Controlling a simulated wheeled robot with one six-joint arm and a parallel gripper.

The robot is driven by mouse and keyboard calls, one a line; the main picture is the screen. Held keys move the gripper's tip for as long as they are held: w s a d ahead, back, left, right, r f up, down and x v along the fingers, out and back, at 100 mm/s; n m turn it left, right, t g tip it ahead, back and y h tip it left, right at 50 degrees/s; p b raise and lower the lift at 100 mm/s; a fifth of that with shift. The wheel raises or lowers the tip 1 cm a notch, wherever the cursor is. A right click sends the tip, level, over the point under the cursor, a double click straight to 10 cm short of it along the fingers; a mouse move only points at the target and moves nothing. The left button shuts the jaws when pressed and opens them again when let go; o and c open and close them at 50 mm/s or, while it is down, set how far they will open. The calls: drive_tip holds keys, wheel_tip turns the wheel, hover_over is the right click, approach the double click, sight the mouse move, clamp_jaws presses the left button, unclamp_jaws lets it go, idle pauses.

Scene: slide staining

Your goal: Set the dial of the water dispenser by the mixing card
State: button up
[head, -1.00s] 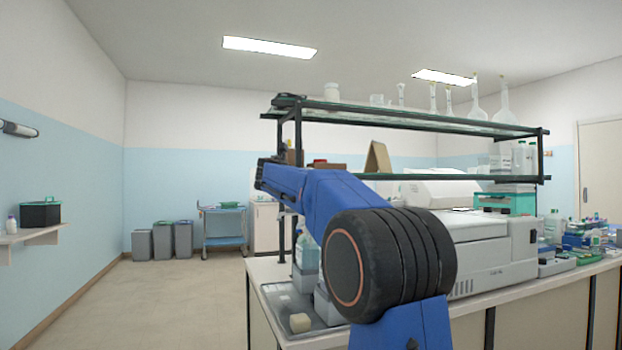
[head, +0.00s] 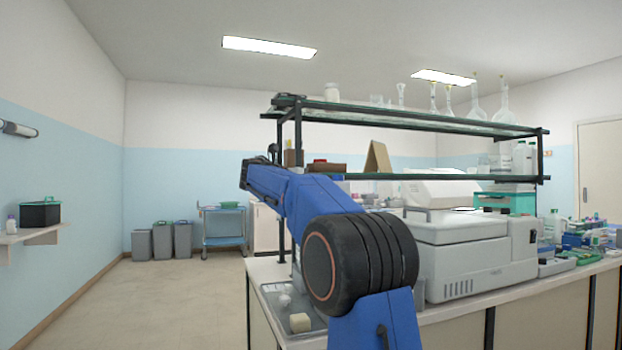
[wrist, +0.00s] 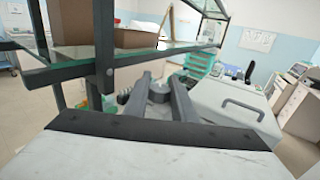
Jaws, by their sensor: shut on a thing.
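In the wrist view, the two grey fingers of my gripper (wrist: 158,100) reach forward. They are shut on a small pale grey round piece (wrist: 158,87), which may be the dial; the fingers cover its sides. I cannot make out the water dispenser's body or any dial marks. In the head view my blue arm hides my gripper and part of the bench behind it. A tan folded card (head: 377,158), perhaps the mixing card, stands on the lower rack shelf with its written face not visible.
The rack's glass shelf (wrist: 128,58) and dark post (wrist: 104,45) are close to my gripper at upper left, with brown boxes (wrist: 85,22) above. A large white instrument (head: 470,255) stands to the right on the bench. The floor at left (head: 175,300) is clear.

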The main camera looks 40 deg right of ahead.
drive_tip(key=m+g, duration=0.2)
drive_tip(key=g, duration=0.1)
drive_tip(key=m+g, duration=0.1)
drive_tip(key=g, duration=0.2)
drive_tip(key=shift+m+h, duration=0.3)
drive_tip(key=shift+m, duration=0.1)
drive_tip(key=shift+m+g, duration=1.1)
drive_tip(key=shift+g, duration=0.6)
drive_tip(key=shift+s+g, duration=0.1)
drive_tip(key=shift+g, duration=0.2)
drive_tip(key=o, duration=1.1)
drive_tip(key=shift+c, duration=0.2)
drive_tip(key=shift+a, duration=0.1)
drive_tip(key=r+v, duration=0.1)
drive_tip(key=v, duration=1.6)
drive_tip(key=shift+a, duration=0.1)
